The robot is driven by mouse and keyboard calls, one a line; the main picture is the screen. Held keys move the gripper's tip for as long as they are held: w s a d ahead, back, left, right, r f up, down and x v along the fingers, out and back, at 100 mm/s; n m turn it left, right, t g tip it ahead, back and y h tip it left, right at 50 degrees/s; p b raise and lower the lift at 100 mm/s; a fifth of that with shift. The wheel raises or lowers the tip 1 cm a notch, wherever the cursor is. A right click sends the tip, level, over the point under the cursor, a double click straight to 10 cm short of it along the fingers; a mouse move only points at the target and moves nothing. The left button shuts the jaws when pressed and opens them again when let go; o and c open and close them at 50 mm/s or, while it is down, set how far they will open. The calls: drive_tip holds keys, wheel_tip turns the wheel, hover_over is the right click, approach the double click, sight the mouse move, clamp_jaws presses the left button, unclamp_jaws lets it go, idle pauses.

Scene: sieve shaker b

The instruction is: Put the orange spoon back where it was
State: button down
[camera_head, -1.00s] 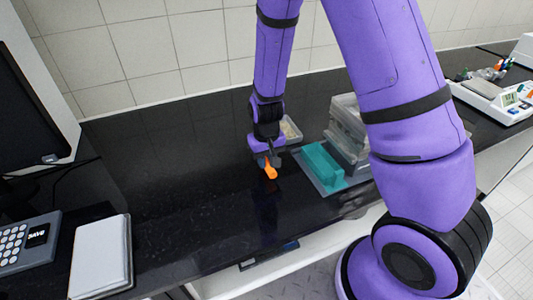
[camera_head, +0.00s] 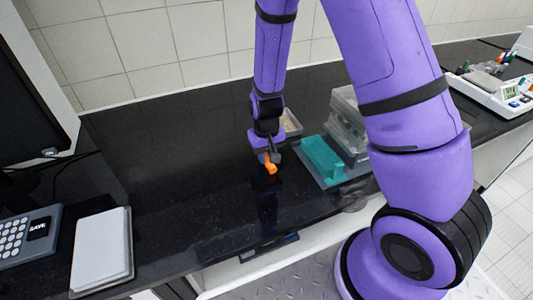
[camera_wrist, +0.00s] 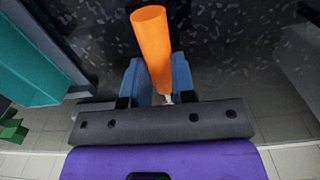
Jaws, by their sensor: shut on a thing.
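The orange spoon shows as an orange cylinder (camera_wrist: 152,48) in the wrist view, held between the two blue fingers of my gripper (camera_wrist: 158,82). In the head view the spoon (camera_head: 271,168) is a small orange shape at the gripper (camera_head: 268,158), over the black counter. My gripper is shut on it. The spoon's far end is hidden in the wrist view. I cannot tell whether it touches the counter.
A teal block (camera_head: 322,158) on a grey tray stands right of my gripper, with stacked clear containers (camera_head: 346,125) behind. A small light dish (camera_head: 291,124) lies behind the gripper. The counter left of the gripper (camera_head: 185,170) is clear.

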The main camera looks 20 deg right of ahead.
sight(267, 156)
drive_tip(key=shift+f, duration=0.25)
drive_tip(key=c, duration=0.9)
unclamp_jaws()
drive_tip(key=shift+o, duration=0.2)
wheel_tip(267, 156, up, 11)
